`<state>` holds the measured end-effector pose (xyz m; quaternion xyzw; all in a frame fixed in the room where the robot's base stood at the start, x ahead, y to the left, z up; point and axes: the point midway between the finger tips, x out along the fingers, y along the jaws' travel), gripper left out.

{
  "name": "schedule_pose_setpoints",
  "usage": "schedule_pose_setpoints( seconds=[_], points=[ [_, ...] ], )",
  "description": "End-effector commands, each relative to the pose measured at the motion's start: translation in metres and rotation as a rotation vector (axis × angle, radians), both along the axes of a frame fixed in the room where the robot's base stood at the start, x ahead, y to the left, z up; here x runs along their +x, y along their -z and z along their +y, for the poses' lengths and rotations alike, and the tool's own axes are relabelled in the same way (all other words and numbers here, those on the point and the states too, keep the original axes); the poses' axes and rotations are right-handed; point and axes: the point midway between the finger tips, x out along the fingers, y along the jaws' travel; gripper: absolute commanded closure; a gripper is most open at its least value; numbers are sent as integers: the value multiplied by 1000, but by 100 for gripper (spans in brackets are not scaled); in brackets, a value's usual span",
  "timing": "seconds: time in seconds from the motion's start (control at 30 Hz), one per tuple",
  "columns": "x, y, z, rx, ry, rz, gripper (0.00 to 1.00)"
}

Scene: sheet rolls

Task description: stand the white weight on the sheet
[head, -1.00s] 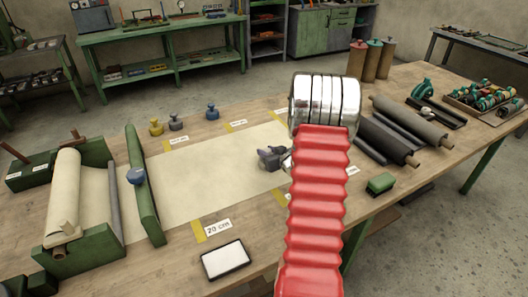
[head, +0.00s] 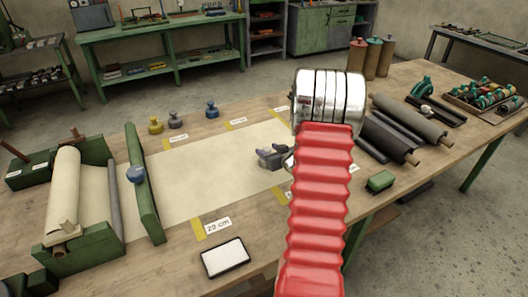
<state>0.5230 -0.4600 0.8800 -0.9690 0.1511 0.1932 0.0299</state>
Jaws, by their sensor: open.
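The cream sheet (head: 195,185) lies flat on the workbench, drawn from the roll (head: 65,195) at the left and passing under a green bar (head: 143,185). My gripper (head: 262,157) is open over the sheet's right part, seen side-on and small; I see nothing between its jaws. No white weight can be made out; my red arm hides part of the bench to the right of the gripper. A yellow weight (head: 155,125), a grey weight (head: 176,120) and a blue weight (head: 212,110) stand beyond the sheet's far edge.
Yellow marks with labels, one reading 20 cm (head: 217,225), flank the sheet. A white-topped pad (head: 225,257) lies in front. A green block (head: 380,181), dark rolls (head: 410,122) and a filled tray (head: 485,97) occupy the right. The sheet's middle is clear.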

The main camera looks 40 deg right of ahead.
Motion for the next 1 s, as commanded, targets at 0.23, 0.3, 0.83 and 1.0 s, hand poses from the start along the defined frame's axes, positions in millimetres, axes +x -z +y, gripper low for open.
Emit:
schedule_pose_setpoints(
  seconds=[0.23, 0.3, 0.83, 1.0],
  points=[
    [-34, -15, 10, -1, 1, -1, 53],
    [-43, -19, 14, 0, 1, 0, 53],
    [-93, -40, 31, 1, -2, 0, 53],
    [-93, -40, 31, 0, -2, 0, 53]
  ],
)
